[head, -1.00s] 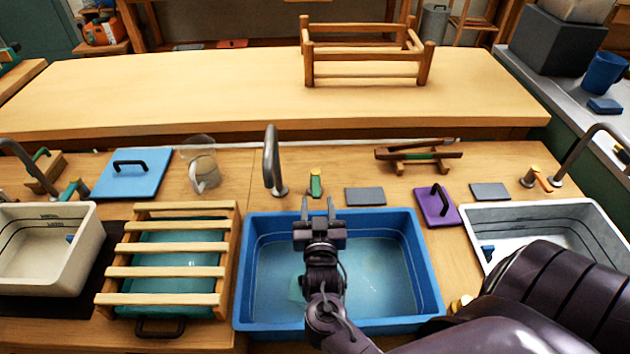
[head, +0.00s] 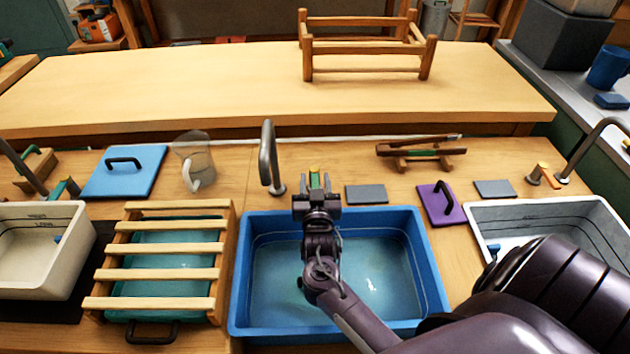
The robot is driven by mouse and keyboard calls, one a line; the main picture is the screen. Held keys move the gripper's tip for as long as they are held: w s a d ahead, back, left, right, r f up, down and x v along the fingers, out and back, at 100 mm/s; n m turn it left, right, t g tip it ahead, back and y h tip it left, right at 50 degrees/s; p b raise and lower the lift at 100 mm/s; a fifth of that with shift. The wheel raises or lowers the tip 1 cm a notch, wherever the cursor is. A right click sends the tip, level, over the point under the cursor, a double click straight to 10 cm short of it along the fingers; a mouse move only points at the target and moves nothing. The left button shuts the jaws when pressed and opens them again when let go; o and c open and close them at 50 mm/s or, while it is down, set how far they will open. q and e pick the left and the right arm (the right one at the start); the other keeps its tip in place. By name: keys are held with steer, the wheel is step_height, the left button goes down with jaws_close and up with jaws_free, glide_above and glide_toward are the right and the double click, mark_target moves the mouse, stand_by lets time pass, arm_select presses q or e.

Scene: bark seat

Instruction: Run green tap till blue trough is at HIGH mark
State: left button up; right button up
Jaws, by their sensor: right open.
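The blue trough (head: 237,285) stands in the counter at the centre, with shallow-looking water (head: 375,275) in it. Dark level lines run along its inner walls; I cannot read a HIGH label on it. A grey curved spout (head: 268,155) rises behind its far rim, and I see no clear stream from it. The green tap handle (head: 315,181) with a yellow end stands right of the spout. My right gripper (head: 316,182) is open, its fingers on either side of the green handle in this view; contact cannot be told. My left gripper is not in view.
A slatted wooden rack (head: 165,247) over a teal tray is left of the trough. A glass jug (head: 193,160), a blue lid (head: 124,171), a grey pad (head: 366,194) and a purple lid (head: 440,203) lie around. White (head: 85,250) and grey (head: 540,206) troughs flank both sides.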

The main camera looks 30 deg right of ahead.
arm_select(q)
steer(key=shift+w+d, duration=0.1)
arm_select(e)
jaws_close()
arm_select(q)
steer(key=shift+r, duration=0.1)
arm_select(e)
steer(key=shift+d, duration=0.1)
